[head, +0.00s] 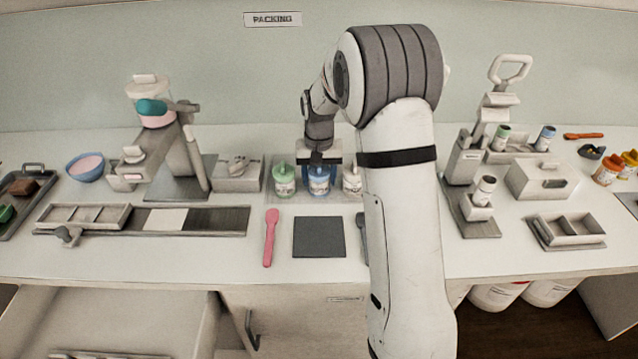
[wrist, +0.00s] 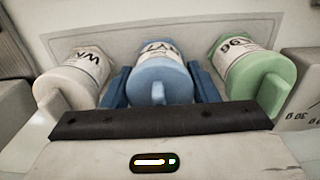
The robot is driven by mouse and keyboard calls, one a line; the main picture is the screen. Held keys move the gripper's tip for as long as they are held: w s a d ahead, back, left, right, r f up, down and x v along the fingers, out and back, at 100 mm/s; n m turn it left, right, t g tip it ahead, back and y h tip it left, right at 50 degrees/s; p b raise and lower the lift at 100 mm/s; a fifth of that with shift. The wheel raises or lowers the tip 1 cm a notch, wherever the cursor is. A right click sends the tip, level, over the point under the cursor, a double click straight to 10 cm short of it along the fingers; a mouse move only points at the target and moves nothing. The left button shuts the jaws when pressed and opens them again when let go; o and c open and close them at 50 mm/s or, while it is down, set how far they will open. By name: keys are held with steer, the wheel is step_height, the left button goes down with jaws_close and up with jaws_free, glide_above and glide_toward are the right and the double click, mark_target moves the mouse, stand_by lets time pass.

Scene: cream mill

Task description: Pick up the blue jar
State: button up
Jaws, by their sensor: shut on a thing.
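The blue jar (head: 318,180) stands between a green jar (head: 284,180) and a white jar (head: 352,180) on the bench. My gripper (head: 319,168) comes down over it from above. In the wrist view the blue jar (wrist: 162,75) sits between my two blue fingers (wrist: 160,88), one on each side. The fingers are shut on it. The jar looks upright and still in the row; whether its base touches the surface cannot be told. The green jar (wrist: 262,80) and the white jar (wrist: 75,80) stand close on either side of the fingers.
A dark square mat (head: 319,237) lies in front of the jars, with a pink spatula (head: 270,238) to its left. A grey box (head: 238,178) stands left of the row. My arm hides the bench to the right of the white jar.

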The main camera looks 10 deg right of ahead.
step_height(320, 180, up, 10)
steer(key=shift+r+b, duration=0.1)
steer(key=shift+b, duration=0.3)
stand_by(0.7)
